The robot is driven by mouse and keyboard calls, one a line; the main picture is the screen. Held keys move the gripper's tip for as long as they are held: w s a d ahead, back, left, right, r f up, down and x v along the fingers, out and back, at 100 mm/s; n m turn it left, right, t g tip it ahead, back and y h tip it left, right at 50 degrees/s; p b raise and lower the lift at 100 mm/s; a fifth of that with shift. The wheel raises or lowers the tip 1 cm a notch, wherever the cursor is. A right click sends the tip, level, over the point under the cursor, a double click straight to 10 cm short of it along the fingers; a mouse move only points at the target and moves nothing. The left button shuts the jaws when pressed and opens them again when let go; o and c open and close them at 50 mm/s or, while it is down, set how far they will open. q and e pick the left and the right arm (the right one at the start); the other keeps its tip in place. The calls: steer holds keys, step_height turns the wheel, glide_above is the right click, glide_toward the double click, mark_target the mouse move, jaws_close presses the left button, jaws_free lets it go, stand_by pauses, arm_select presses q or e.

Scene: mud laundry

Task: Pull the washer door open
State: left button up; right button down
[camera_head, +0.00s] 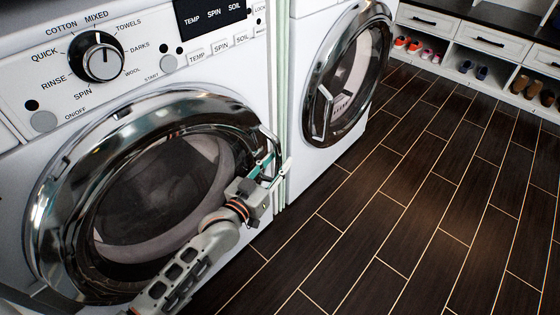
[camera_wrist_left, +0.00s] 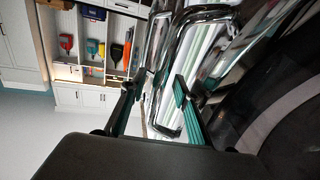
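The washer door (camera_head: 52,205) is a round chrome ring with dark glass in the left white machine, and it looks shut. Its chrome handle (camera_head: 267,133) is on the door's right side. My left gripper (camera_head: 273,165) is at this handle, with its arm crossing the lower right of the door. In the left wrist view, the two green-padded fingers (camera_wrist_left: 155,105) are apart, and the handle's outer bar (camera_wrist_left: 157,65) runs between them. I cannot tell whether a pad touches the bar. My right gripper is not in view.
A control panel with a black knob (camera_head: 101,62) is above the door. A second machine with a round door (camera_head: 318,75) stands to the right. The dark plank floor (camera_head: 420,190) is clear. White shelves (camera_head: 458,52) with shoes stand at the back right.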

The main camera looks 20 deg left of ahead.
arm_select(q)
steer(key=shift+w+d, duration=0.1)
steer(key=shift+w, duration=0.4)
jaws_close()
